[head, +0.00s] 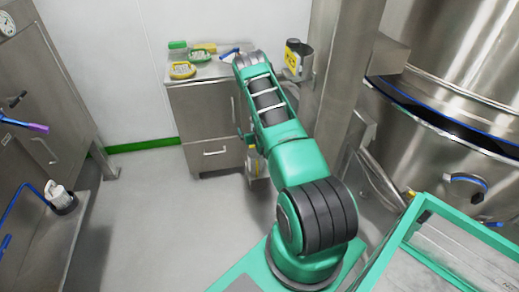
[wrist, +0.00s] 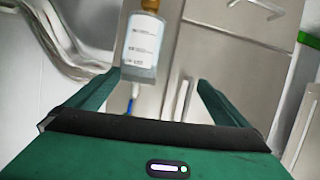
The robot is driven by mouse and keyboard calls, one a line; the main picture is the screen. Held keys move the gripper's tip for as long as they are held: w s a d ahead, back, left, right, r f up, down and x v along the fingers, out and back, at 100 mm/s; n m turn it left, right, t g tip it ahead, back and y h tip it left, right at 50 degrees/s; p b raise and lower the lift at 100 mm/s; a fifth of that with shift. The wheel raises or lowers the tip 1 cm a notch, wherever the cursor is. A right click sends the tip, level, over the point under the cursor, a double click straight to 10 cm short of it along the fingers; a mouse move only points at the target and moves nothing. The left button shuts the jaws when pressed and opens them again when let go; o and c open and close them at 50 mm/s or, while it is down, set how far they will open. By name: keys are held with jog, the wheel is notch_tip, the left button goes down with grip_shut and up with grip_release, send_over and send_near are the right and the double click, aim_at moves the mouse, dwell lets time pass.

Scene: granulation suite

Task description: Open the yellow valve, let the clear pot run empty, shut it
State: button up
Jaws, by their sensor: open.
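A clear pot (wrist: 142,45) with a white printed label and pale bluish contents shows in the wrist view, with a yellow-orange part (wrist: 150,5) at its top, cut by the frame edge. I cannot tell whether that part is the yellow valve. A blue stem (wrist: 134,98) shows beneath the pot. My gripper (wrist: 157,77) is open and empty, its fingers spread to either side of the pot in the picture; contact is not visible. In the head view, my arm hides most of the gripper, and a small yellow part (head: 252,153) shows beside the arm.
A steel cabinet (head: 205,110) carries yellow and green items. A container with a yellow label (head: 293,58) is beside the steel column (head: 335,80). Large steel vessels (head: 440,130) fill the right. A bench (head: 55,235) stands left; the floor (head: 150,210) between is clear.

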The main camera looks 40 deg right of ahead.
jog(key=s+a+f+m+t+h, duration=0.1)
jog(key=s+a+f+t+h, duration=0.15)
jog(key=s+f, duration=1.05)
jog(key=f+x, duration=0.1)
jog(key=x, duration=1.1)
jog(key=shift+w+a+t, duration=0.25)
jog(key=shift+w+t, duration=0.1)
jog(key=shift+c, duration=0.3)
